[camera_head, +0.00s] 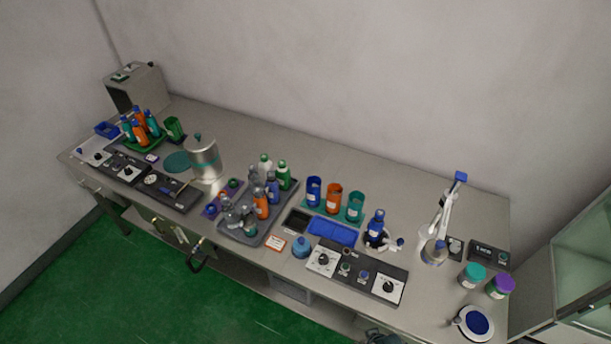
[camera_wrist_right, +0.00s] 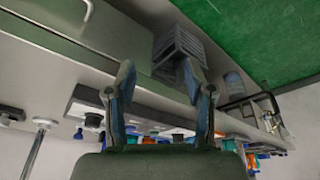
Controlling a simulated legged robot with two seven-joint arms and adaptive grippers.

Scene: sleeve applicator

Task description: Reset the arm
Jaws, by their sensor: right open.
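In the head view a white upright arm (camera_head: 445,212) with a blue top end (camera_head: 460,178) stands near the right end of the steel bench. The bench's underside and front lie beyond the fingers. A dark shape at the bottom edge of the head view is too cut off to tell. My left gripper is not in view.
The bench (camera_head: 385,178) holds a grey tray (camera_head: 292,190) of bottles, blue, orange and teal cups, a control panel (camera_head: 357,273) with knobs, and lidded jars (camera_head: 473,276) at right. A glass cabinet (camera_head: 585,250) stands at far right. Green floor (camera_head: 130,270) is clear at lower left.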

